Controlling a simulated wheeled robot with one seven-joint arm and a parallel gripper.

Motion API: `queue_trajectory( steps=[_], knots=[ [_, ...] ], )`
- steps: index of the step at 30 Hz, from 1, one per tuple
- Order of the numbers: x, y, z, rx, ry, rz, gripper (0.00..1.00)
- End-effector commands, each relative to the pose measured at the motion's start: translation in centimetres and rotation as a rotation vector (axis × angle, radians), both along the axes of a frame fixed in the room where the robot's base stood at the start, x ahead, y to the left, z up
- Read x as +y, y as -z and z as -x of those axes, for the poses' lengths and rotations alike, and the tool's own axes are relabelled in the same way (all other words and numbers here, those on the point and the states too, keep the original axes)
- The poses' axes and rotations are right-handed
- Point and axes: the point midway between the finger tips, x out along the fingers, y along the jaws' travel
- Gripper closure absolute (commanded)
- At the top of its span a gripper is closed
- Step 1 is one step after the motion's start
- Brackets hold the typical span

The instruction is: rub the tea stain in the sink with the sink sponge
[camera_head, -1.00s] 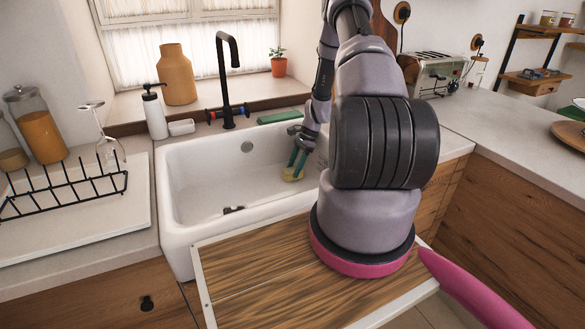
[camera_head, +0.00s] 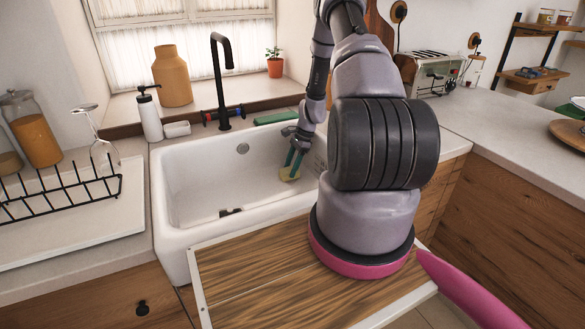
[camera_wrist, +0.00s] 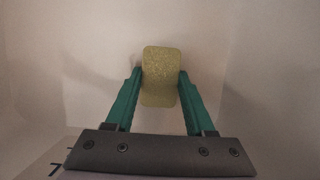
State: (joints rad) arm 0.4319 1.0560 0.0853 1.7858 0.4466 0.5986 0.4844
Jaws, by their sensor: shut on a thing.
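My gripper (camera_head: 294,160) reaches down into the right side of the white sink (camera_head: 185,195). Its green fingers are shut on a yellow sponge (camera_head: 288,174), held low inside the basin. In the wrist view the sponge (camera_wrist: 161,77) sits between the two fingertips (camera_wrist: 160,90), with the pale sink surface (camera_wrist: 230,60) beyond it. I cannot tell whether the sponge touches the sink. I see no clear tea stain in either view; the part of the sink behind the sponge and my arm is hidden.
A black faucet (camera_head: 217,85) stands behind the sink. A black dish rack (camera_head: 62,195) with a glass is at left. A soap dispenser (camera_head: 149,117) and a green item (camera_head: 275,118) sit on the back ledge. The basin's left side is free.

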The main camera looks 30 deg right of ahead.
Motion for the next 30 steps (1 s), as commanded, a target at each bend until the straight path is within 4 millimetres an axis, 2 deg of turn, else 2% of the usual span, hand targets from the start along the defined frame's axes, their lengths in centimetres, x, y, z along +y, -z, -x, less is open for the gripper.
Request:
queue_trajectory(
  steps=[3,11,21,30],
  knots=[
    [1.4,0.0,0.0,0.002,-0.004,-0.005,0.98],
    [2.6,0.1,0.2,0.006,-0.006,-0.009,0.98],
    [5.4,0.4,0.2,0.008,-0.005,-0.011,0.98],
    [5.6,0.4,0.2,0.008,-0.005,-0.011,0.98]
  ],
)
